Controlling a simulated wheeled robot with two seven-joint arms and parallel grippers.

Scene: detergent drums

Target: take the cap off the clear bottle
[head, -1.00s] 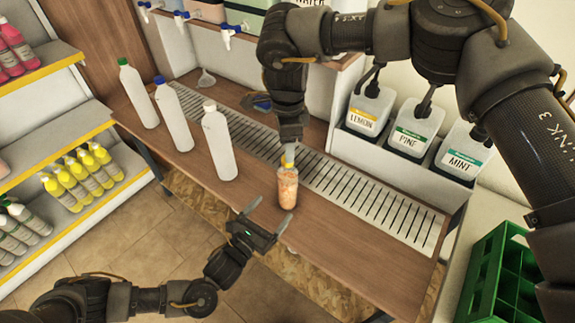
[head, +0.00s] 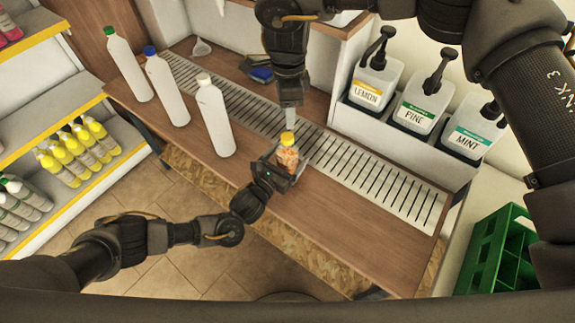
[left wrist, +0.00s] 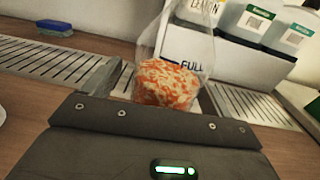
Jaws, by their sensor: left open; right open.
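The clear bottle (head: 288,158) stands upright on the wooden bench, with orange and white contents and a yellow cap (head: 287,138) on top. It also shows in the left wrist view (left wrist: 168,82), beyond the grey jaw, with its top cut off by the frame. My left gripper (head: 277,175) is open, low beside the bottle's body and partly in front of it. I cannot tell whether it touches the bottle. My right gripper (head: 290,103) points down just above the cap, open and empty.
Three white bottles (head: 215,115) with green, blue and white caps stand to the left. A metal drain grate (head: 370,180) runs behind the clear bottle. Labelled pump jugs (head: 420,105) stand at the back right. A green crate (head: 490,255) is at the right. A blue sponge (head: 262,74) lies behind.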

